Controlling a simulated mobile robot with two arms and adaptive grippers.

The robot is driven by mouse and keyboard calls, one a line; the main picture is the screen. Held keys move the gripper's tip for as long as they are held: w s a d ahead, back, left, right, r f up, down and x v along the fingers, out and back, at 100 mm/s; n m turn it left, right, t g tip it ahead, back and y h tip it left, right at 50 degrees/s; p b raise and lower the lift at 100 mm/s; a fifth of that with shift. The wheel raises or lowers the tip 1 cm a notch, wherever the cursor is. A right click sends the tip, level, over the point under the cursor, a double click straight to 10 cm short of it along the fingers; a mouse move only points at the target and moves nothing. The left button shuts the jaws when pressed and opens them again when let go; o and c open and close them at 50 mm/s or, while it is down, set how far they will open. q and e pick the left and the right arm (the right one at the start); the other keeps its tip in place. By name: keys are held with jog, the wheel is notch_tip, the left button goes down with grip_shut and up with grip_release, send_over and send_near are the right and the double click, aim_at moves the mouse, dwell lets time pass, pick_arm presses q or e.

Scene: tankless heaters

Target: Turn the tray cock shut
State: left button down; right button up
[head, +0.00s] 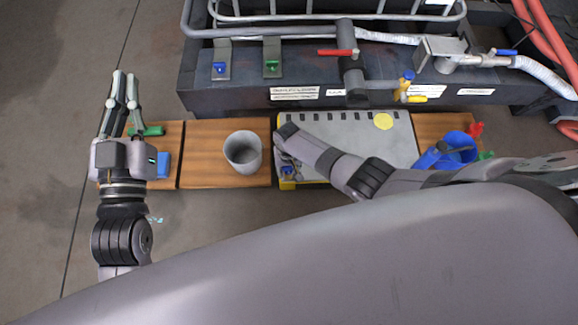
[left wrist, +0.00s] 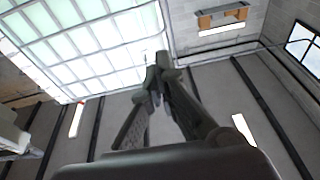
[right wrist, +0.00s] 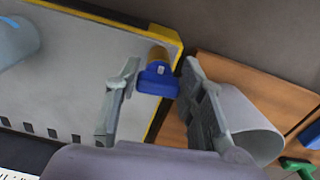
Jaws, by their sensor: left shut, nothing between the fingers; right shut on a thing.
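The tray cock (right wrist: 157,80) has a blue handle on a brass-coloured stem at the corner of the grey, yellow-edged tray (right wrist: 80,60). My right gripper (right wrist: 160,72) is shut on the blue handle, with one finger on each side of it. In the head view the tray (head: 350,135) lies on the wooden bench. My right gripper (head: 288,162) is over its left end there, and the arm hides most of the cock. My left gripper (head: 123,80) is shut and empty, fingers pointing up the picture, left of the bench. It also shows shut in the left wrist view (left wrist: 161,62).
A grey pot (head: 243,152) stands left of the tray. A green piece (head: 151,131) and a blue block (head: 163,165) lie further left. A blue container (head: 462,148) is at the right. The dark rig (head: 230,101) behind carries a red lever (head: 334,52) and other valves.

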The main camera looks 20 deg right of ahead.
aim_at(288, 169)
pick_arm(q)
jog(key=shift+w+a+f+g, duration=0.15)
jog(key=shift+f+g, duration=0.45)
jog(key=shift+f, duration=0.35)
pick_arm(e)
jog(key=shift+m, duration=0.6)
jog(key=o, duration=1.2)
jog(key=shift+c, duration=0.2)
notch_tip(288, 169, up, 12)
